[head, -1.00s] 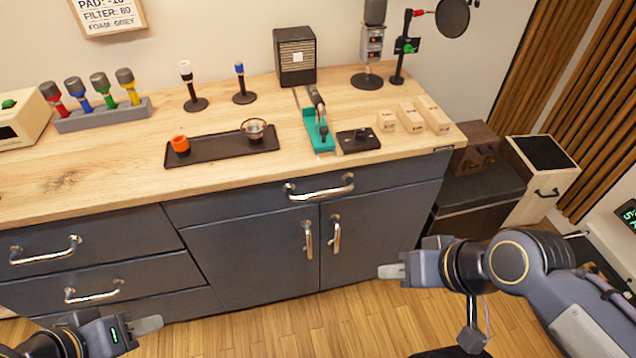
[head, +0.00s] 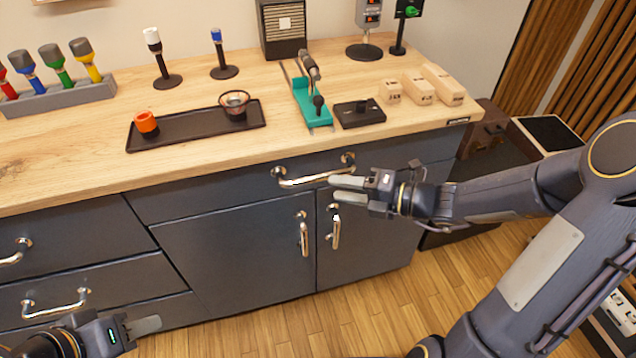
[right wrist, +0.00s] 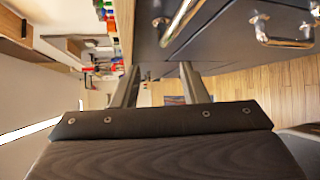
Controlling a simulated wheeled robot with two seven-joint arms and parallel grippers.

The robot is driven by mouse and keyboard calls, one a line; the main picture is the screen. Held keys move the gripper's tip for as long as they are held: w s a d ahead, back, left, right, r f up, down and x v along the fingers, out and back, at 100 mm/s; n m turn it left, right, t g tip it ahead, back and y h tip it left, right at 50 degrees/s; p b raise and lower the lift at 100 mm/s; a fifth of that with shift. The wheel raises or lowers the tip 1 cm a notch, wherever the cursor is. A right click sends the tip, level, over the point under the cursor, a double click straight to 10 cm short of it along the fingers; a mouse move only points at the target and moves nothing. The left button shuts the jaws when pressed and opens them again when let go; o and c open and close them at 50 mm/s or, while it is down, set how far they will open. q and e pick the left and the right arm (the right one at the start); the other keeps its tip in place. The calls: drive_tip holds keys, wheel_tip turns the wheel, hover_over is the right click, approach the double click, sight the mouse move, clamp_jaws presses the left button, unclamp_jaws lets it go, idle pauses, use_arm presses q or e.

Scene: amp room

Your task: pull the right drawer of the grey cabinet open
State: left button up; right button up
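The grey cabinet (head: 232,255) stands under the wooden worktop. Its right drawer (head: 205,188) is the wide one at the top right, shut flush, with a silver bar handle (head: 305,181). My right gripper (head: 338,189) is in front of the right end of this handle, its two fingers apart and empty. In the right wrist view a silver handle (right wrist: 181,20) lies beyond the open fingers, near the top edge; contact is not seen. My left gripper (head: 150,325) is low at the left, away from the drawer; only one finger shows clearly.
Two door handles (head: 304,234) stick out below the drawer. A dark tray (head: 190,133) with an orange cup, a teal holder (head: 310,107), a black box (head: 360,113) and wooden blocks (head: 418,90) stand on the worktop. The floor in front is clear.

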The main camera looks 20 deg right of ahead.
sight(323, 179)
drive_tip(key=w+f+m, duration=0.1)
drive_tip(key=w+d+m+t, duration=0.1)
drive_tip(key=m, duration=0.1)
drive_tip(key=w+f+m, duration=0.1)
drive_tip(key=shift+w+d+f+m+t+h+b, duration=0.1)
drive_tip(key=shift+d+f+m+t+h+b, duration=0.2)
drive_tip(key=shift+f+m, duration=0.1)
drive_tip(key=b+x, duration=0.1)
drive_tip(key=x, duration=0.6)
drive_tip(key=shift+a+r, duration=0.15)
drive_tip(key=shift+c, duration=0.2)
clamp_jaws()
